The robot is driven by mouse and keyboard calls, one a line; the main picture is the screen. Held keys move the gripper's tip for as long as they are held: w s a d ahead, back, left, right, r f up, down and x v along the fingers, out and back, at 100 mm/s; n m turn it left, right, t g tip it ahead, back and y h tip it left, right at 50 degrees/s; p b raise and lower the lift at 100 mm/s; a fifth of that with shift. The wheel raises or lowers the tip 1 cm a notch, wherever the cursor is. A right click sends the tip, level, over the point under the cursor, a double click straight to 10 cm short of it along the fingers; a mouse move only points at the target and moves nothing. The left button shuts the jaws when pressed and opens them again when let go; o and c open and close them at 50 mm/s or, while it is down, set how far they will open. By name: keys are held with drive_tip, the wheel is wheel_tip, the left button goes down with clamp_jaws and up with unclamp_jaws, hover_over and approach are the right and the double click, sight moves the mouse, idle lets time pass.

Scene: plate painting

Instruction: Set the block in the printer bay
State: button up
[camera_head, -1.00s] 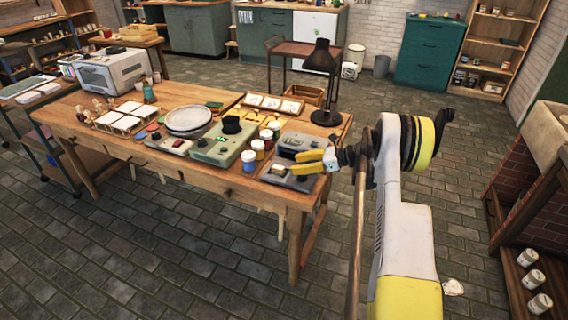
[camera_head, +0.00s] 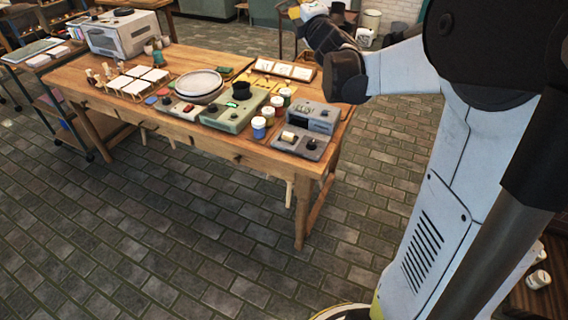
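A grey machine (camera_head: 313,118), which looks like the printer, stands at the right end of the wooden table. It has a raised rear part and a low front bed with a dark knob. A small pale block (camera_head: 288,136) sits on the left part of that front bed, apparently upright. Whether it is fully seated in a recess is too small to tell. My arm reaches up past the machine's right side, and its wrist is cut off by the top edge. My gripper's fingers are outside the picture. Nothing of mine touches the block.
Paint jars (camera_head: 268,113) stand just left of the grey machine. Farther left are a green device with a black cup (camera_head: 241,91), a turntable with a plate (camera_head: 198,84), white tiles (camera_head: 134,82) and a white oven-like box (camera_head: 123,33). The floor in front is clear.

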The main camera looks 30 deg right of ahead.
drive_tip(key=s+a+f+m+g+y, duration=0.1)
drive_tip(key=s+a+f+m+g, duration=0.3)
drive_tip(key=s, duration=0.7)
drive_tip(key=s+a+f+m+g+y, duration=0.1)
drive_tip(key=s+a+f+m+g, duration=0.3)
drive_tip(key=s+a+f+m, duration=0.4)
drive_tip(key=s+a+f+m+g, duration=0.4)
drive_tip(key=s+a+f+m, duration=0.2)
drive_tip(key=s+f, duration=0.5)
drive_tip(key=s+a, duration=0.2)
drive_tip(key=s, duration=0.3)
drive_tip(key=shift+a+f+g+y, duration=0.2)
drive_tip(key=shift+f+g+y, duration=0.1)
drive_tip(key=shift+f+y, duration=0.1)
